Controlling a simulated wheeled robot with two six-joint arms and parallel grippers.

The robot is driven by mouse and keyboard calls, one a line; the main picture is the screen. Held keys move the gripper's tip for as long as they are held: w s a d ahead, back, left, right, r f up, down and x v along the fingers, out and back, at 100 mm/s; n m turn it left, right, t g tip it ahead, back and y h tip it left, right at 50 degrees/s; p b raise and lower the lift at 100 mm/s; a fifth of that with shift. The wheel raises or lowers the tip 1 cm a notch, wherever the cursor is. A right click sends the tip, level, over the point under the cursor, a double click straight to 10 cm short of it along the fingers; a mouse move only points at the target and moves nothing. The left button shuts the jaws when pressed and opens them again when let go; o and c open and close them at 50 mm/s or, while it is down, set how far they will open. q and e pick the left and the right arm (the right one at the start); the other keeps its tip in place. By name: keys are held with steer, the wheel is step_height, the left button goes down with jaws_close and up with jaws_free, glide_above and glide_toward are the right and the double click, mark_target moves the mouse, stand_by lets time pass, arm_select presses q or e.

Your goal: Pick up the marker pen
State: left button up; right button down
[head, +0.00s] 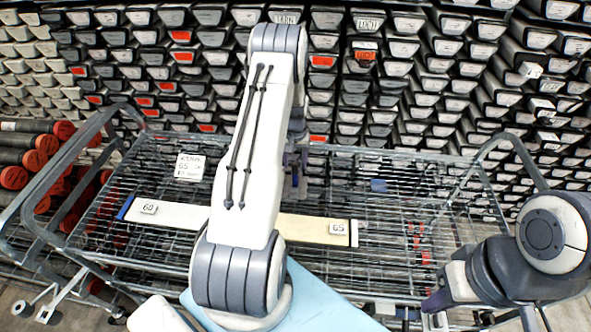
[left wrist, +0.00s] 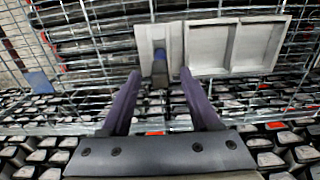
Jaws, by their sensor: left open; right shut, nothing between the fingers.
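In the left wrist view, a short blue and dark upright piece, which looks like the marker pen (left wrist: 160,67), stands in the narrow left compartment of a grey tray (left wrist: 232,71). My left gripper (left wrist: 160,76) is open, its two purple fingers pointing at the pen, one to each side of it in the picture. I cannot tell whether the fingertips reach around it. My right gripper (head: 436,304) is shut and empty at the lower right.
A long pale core liner (head: 179,215) marked 60 and 65 lies across the wire cart (head: 405,232); my left arm hides its middle. A white label card (head: 190,167) and a small blue item (head: 379,185) are on the cart. Stacked core boxes (head: 400,70) fill the back.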

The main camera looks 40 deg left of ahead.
arm_select(q)
steer(key=shift+f, duration=1)
steer(key=c, duration=1)
steer(key=shift+r, duration=0.15)
